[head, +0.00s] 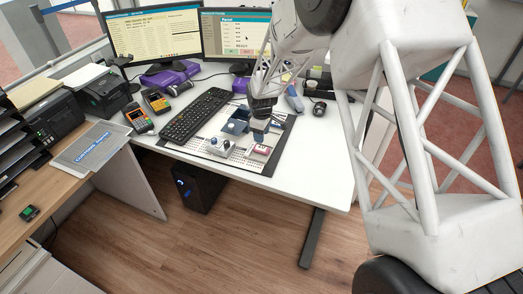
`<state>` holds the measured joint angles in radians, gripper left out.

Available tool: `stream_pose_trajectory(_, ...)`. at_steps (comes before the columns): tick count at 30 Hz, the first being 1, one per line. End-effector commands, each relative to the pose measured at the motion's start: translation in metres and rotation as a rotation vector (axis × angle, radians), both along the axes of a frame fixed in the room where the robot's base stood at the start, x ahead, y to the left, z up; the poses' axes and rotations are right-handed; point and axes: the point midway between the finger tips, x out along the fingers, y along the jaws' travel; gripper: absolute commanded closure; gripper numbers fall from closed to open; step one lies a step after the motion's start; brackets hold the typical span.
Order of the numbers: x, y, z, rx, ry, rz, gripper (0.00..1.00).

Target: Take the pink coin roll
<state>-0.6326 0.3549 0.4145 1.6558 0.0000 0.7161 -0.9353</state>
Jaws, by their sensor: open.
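A small pink item (260,149), seemingly the pink coin roll, lies near the front right of the dark mat (280,141) on the white desk. It is too small to make out its shape clearly. My gripper (261,121) is above the mat, behind the pink item in the picture and apart from it. It is open, with nothing visible between its fingers. The fingers are dark and small here, and the arm hides part of the desk behind them.
A grey item with blue parts (218,146) stands left of the pink one, and a dark blue box (236,126) is behind it. A black keyboard (197,116) lies left of the mat. Two monitors (155,33) stand at the back. Bare white desk (315,160) lies to the right.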

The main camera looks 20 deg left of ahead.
Motion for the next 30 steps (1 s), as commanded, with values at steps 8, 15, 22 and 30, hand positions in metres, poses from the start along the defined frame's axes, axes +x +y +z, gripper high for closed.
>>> stream_pose_trajectory(8,0.000,0.000,-0.008,-0.001,0.001,-0.001,0.54)
stream_pose_trajectory(15,0.000,0.000,-0.025,0.000,0.001,-0.001,0.54)
stream_pose_trajectory(22,0.000,0.000,-0.026,0.000,0.000,-0.001,0.54)
stream_pose_trajectory(30,0.000,0.000,-0.033,-0.001,0.001,-0.001,0.54)
